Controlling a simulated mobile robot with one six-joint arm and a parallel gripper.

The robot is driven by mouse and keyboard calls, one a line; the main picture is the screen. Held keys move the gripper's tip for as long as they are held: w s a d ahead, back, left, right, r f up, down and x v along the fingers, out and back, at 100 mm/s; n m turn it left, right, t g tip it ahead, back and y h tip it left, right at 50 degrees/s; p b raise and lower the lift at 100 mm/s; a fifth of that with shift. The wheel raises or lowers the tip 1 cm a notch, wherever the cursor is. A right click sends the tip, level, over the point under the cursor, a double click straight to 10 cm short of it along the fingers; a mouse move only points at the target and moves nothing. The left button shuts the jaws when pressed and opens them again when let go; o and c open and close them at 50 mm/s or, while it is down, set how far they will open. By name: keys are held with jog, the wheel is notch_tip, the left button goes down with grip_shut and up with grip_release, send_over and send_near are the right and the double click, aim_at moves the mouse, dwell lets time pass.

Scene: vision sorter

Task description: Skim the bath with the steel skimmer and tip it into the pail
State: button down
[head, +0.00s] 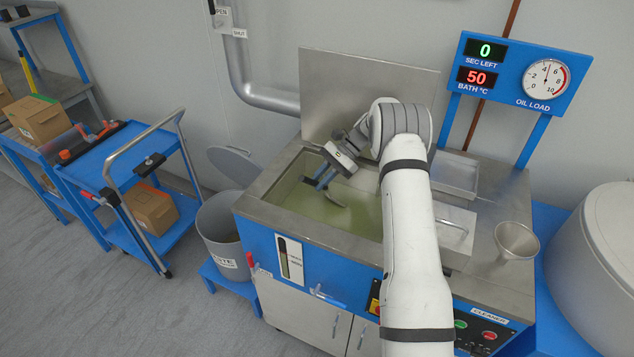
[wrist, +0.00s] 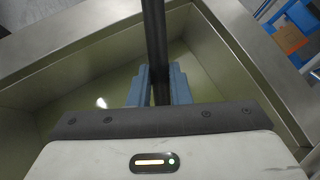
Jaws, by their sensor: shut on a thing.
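The bath (head: 272,200) is an open steel tank holding cloudy green liquid. My gripper (head: 321,180) is over its left part, tilted down. In the wrist view my blue fingers (wrist: 157,88) are shut on the dark handle of the skimmer (wrist: 155,40). In the head view the skimmer's small grey head (head: 336,200) shows at the liquid, just right of my fingers; I cannot tell how deep it sits. The grey pail (head: 222,262) stands left of the bath with its lid (head: 236,163) raised. My arm hides the bath's right part.
A raised steel panel (head: 365,95) stands behind the bath. A tray (head: 455,175) and a funnel (head: 515,240) are on the right. The display (head: 515,75) reads 0 seconds left and 50 bath °C. A blue cart (head: 125,170) stands left, beyond open floor.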

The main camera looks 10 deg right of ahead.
notch_tip(320, 180, up, 27)
jog(key=p, duration=0.7)
dwell(1.8)
jog(key=shift+f, duration=0.1)
notch_tip(320, 180, down, 8)
jog(key=b, duration=0.2)
jog(key=shift+r, duration=0.2)
dwell(0.8)
